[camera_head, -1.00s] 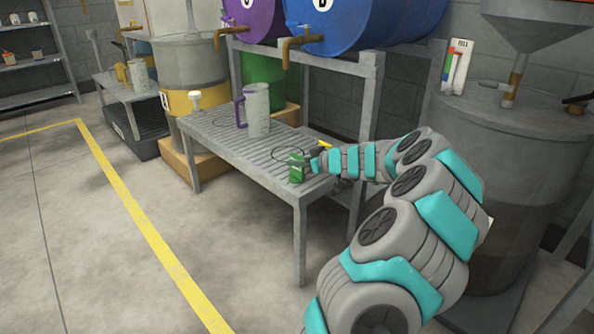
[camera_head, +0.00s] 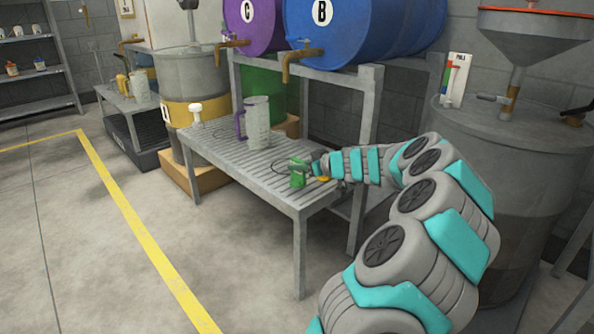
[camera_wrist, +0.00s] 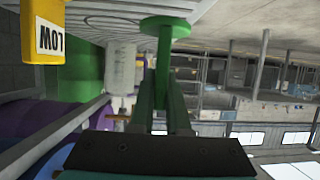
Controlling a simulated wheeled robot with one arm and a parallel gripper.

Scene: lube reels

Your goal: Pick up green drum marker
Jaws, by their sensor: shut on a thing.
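The green drum marker (camera_head: 297,174) is in my gripper (camera_head: 311,166) over the near right end of the slatted metal bench (camera_head: 270,175). In the wrist view the marker's round green disc (camera_wrist: 168,27) and thin stem stand out beyond my gripper (camera_wrist: 160,112), whose fingers are shut on it. The marker seems slightly above the bench, but the gap is hard to see.
Purple (camera_head: 250,25) and blue (camera_head: 355,30) drums with taps lie on a rack behind. A large grey drum (camera_head: 500,140) is at right.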

